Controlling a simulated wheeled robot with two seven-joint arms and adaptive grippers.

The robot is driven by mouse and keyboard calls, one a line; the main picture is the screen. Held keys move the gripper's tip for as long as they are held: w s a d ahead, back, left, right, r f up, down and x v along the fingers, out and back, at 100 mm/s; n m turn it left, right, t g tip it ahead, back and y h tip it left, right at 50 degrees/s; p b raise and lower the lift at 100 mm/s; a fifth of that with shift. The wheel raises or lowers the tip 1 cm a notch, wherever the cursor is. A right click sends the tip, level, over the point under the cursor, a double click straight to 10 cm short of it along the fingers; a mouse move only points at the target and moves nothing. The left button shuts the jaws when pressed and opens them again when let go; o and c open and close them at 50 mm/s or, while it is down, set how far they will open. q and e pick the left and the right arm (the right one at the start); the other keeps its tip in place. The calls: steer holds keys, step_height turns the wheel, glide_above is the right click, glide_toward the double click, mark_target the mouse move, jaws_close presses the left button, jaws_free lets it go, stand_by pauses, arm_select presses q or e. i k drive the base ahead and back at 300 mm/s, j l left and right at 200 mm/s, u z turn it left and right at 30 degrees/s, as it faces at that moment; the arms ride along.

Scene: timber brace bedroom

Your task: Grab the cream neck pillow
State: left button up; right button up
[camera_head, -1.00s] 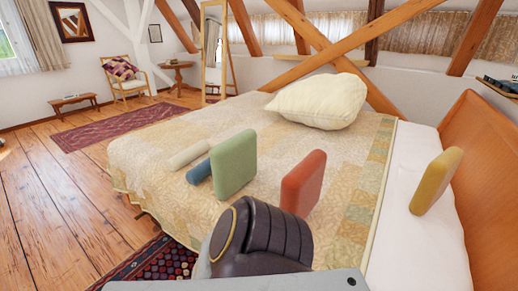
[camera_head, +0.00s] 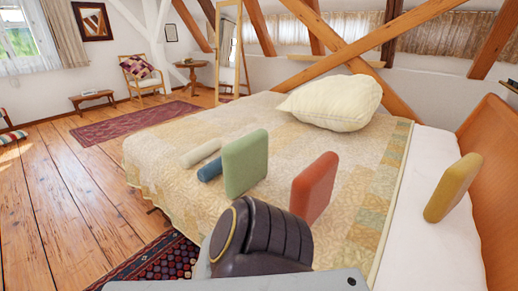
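A cream roll-shaped pillow (camera_head: 201,153), which fits the cream neck pillow, lies on the patterned bedspread near the bed's left side. A similar blue roll (camera_head: 210,171) lies right beside it, on the near side. A green square cushion (camera_head: 245,163) stands upright just to the right of the rolls and hides part of the blue one. A large plump cream pillow (camera_head: 331,102) lies farther back on the bed. Neither of my grippers is in view.
A red cushion (camera_head: 314,188) and a yellow cushion (camera_head: 453,188) stand upright on the bed (camera_head: 268,118). The wooden headboard (camera_head: 488,165) is at the right. Wooden floor (camera_head: 62,190) lies open left of the bed, with a dark patterned rug (camera_head: 160,262) at the near edge.

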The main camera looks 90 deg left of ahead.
mark_target(190, 160)
steer(key=u, duration=0.45)
steer(key=i+l+u, duration=0.1)
steer(key=u, duration=0.35)
steer(key=l+u, duration=0.1)
steer(key=u, duration=0.35)
steer(key=i+u, duration=0.1)
steer(key=u, duration=0.35)
steer(key=l+u, duration=0.15)
steer(key=u, duration=0.3)
steer(key=l+u, duration=0.1)
steer(key=u, duration=0.35)
steer(key=l+u, duration=0.1)
steer(key=u, duration=0.8)
steer(key=i+j+z, duration=0.45)
steer(key=j, duration=0.15)
steer(key=i+j+z, duration=0.25)
steer(key=k+j, duration=0.1)
